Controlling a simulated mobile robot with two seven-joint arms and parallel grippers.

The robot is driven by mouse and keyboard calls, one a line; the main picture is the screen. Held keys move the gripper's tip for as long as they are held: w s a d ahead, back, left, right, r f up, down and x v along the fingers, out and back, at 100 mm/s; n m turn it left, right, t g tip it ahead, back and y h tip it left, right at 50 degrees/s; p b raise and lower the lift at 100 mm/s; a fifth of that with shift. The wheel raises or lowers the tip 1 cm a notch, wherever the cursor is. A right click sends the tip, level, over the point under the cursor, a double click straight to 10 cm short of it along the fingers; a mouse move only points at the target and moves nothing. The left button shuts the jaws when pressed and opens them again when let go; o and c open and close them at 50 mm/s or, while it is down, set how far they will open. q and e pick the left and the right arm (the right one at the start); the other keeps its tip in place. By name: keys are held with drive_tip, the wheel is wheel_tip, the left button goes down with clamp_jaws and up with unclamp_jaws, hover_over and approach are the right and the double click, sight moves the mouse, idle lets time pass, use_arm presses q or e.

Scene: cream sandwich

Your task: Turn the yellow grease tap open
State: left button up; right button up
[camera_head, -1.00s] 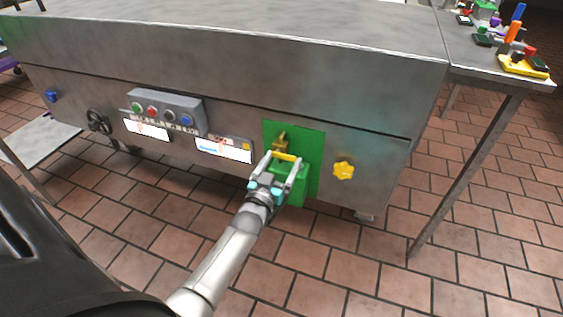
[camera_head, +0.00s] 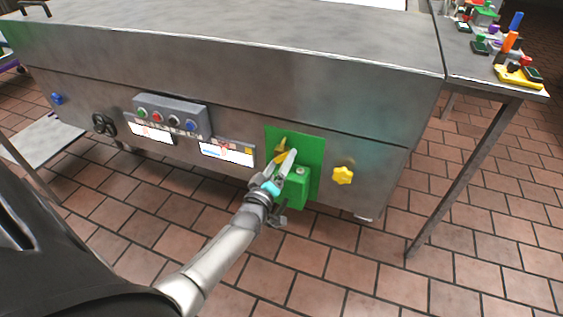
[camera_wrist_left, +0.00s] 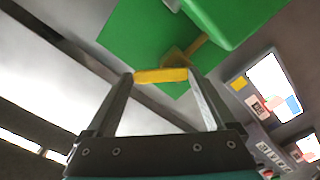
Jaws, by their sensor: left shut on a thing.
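The yellow grease tap (camera_head: 281,154) sits on the green plate (camera_head: 312,143) on the front of the steel machine. Its handle is now tilted, and my left gripper (camera_head: 284,156) is shut on it. In the left wrist view, the yellow handle (camera_wrist_left: 161,75) lies across between the two fingertips of my left gripper (camera_wrist_left: 161,77), with a brass-coloured stem behind it. A green box (camera_head: 297,188) stands out from the plate just below and right of the fingers. My right gripper is not in view.
A yellow star knob (camera_head: 343,175) is right of the green plate. Left are a grey button box (camera_head: 172,112), white labels (camera_head: 226,152), a black handwheel (camera_head: 103,124) and a blue knob (camera_head: 57,98). A side table (camera_head: 480,75) holds small coloured parts. Tiled floor in front is clear.

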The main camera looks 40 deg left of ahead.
use_arm(q)
drive_tip(key=shift+s+a+r+n, duration=0.1)
drive_tip(key=shift+a+r+n, duration=0.05)
drive_tip(key=shift+n, duration=0.85)
drive_tip(key=n, duration=0.2)
drive_tip(key=shift+a+n, duration=0.25)
drive_tip(key=shift+n, duration=0.05)
drive_tip(key=shift+s+a+r+n, duration=0.1)
drive_tip(key=shift+a+n, duration=0.1)
drive_tip(key=shift+n, duration=0.9)
drive_tip(key=shift+a+n+b, duration=0.15)
drive_tip(key=shift+n+b, duration=0.25)
drive_tip(key=shift+n, duration=0.5)
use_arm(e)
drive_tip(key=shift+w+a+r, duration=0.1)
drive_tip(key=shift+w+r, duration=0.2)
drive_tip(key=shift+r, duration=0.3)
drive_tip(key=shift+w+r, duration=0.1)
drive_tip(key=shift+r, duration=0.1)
use_arm(q)
drive_tip(key=o, duration=1.1)
drive_tip(key=shift+s+r, duration=0.1)
drive_tip(key=shift+s, duration=0.05)
